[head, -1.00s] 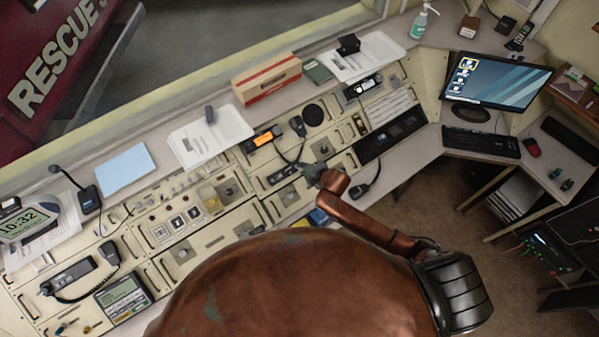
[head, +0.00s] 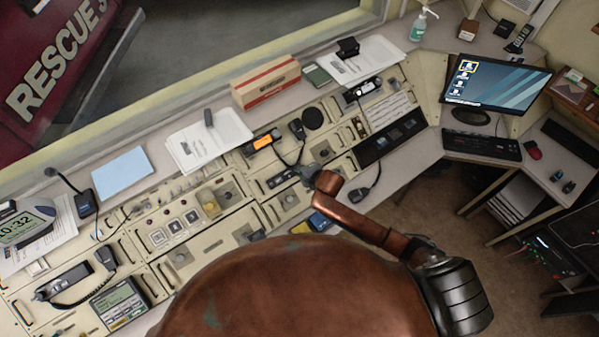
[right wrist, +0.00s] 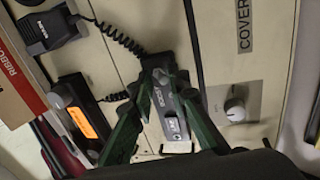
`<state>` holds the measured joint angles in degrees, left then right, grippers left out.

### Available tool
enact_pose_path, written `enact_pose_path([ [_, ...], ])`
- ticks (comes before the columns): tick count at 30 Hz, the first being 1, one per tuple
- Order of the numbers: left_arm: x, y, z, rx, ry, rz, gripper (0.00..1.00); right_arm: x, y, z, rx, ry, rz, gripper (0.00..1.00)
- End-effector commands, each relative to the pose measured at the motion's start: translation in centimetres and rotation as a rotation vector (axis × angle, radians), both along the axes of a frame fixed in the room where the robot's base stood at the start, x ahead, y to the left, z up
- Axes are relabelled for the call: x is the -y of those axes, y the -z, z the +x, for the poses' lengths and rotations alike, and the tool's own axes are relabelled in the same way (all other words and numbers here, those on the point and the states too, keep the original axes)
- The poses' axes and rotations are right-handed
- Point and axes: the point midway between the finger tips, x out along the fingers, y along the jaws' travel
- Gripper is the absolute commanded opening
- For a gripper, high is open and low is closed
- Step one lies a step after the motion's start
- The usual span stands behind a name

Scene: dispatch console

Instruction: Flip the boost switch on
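The boost switch is on a dark narrow plate (right wrist: 172,118) with white lettering, set in the cream console and seen in the right wrist view. In the head view a small dark plate (head: 281,178) lies just left of my right gripper (head: 308,173). The fingers partly cover the plate, so the switch's position cannot be read. I cannot tell whether the tips touch it. My left gripper is out of view.
A radio with an orange display (right wrist: 83,122) and a hand microphone (right wrist: 48,32) with a coiled cord are left of the fingers. A knob (right wrist: 235,108) is on a panel to the right. A red-striped box (head: 266,84) stands on the ledge behind.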

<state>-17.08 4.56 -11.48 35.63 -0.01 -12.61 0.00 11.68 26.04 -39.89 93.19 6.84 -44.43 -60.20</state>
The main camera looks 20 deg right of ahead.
Motion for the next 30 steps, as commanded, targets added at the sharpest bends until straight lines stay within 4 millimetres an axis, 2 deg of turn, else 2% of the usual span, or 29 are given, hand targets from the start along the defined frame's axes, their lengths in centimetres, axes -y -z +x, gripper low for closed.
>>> enact_pose_path([
  [18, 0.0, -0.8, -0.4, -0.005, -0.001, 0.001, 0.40, -0.6, -1.1, 1.4, 0.003, -0.001, 0.002, 0.16],
  [30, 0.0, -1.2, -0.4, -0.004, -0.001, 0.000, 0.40, -0.5, -1.3, 1.2, 0.002, -0.001, 0.001, 0.16],
])
